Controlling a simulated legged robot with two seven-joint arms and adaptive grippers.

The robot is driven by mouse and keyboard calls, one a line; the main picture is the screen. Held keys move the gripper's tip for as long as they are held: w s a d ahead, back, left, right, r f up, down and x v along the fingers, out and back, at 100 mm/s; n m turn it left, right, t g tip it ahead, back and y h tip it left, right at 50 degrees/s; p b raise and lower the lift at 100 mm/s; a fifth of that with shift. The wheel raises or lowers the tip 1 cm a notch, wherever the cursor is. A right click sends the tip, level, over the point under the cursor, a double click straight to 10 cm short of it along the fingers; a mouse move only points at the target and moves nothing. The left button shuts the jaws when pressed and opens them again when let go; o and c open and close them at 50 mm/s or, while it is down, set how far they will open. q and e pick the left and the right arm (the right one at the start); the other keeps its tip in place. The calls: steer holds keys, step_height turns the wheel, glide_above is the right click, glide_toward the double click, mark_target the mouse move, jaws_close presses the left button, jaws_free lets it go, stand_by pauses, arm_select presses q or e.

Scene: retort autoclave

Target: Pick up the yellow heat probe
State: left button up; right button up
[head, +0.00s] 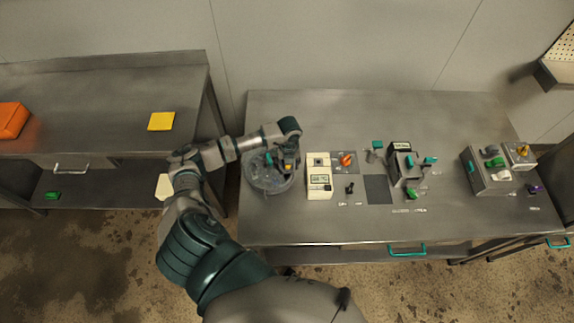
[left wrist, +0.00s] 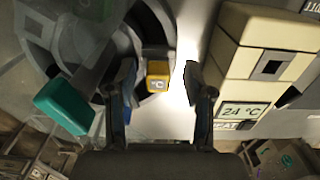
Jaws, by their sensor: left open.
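The yellow heat probe (left wrist: 158,76), a small block marked °C, shows between the fingers of my left gripper (left wrist: 161,85) in the left wrist view. The fingers are open, one on each side of it, with a gap on the right; whether the left finger touches it I cannot tell. In the head view a bit of the yellow probe (head: 288,167) shows just below my left gripper (head: 284,160), at the right rim of a round clear vessel (head: 258,184). The lower part of the probe is hidden. My right gripper is not in view.
A cream meter (head: 318,180) stands close to the right; its display reads 24 °C in the left wrist view. A teal block (left wrist: 64,103) is left of the fingers. An orange knob (head: 346,159) and grey fixtures (head: 406,165) stand further right. The front edge of the bench is clear.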

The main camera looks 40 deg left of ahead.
arm_select(q)
steer(key=shift+d+r, duration=0.15)
steer(key=shift+d, duration=0.35)
steer(key=c, duration=0.6)
steer(key=shift+s, duration=0.1)
jaws_close()
steer(key=shift+a, duration=0.5)
steer(key=shift+a+f, duration=0.25)
steer(key=shift+a, duration=0.1)
steer(key=shift+r, duration=0.85)
steer(key=r, duration=0.5)
steer(key=r+b, duration=0.1)
steer(key=r, duration=0.2)
steer(key=shift+d, duration=0.4)
steer(key=shift+a+r, duration=0.1)
steer(key=shift+r, duration=0.2)
steer(key=shift+a, duration=0.1)
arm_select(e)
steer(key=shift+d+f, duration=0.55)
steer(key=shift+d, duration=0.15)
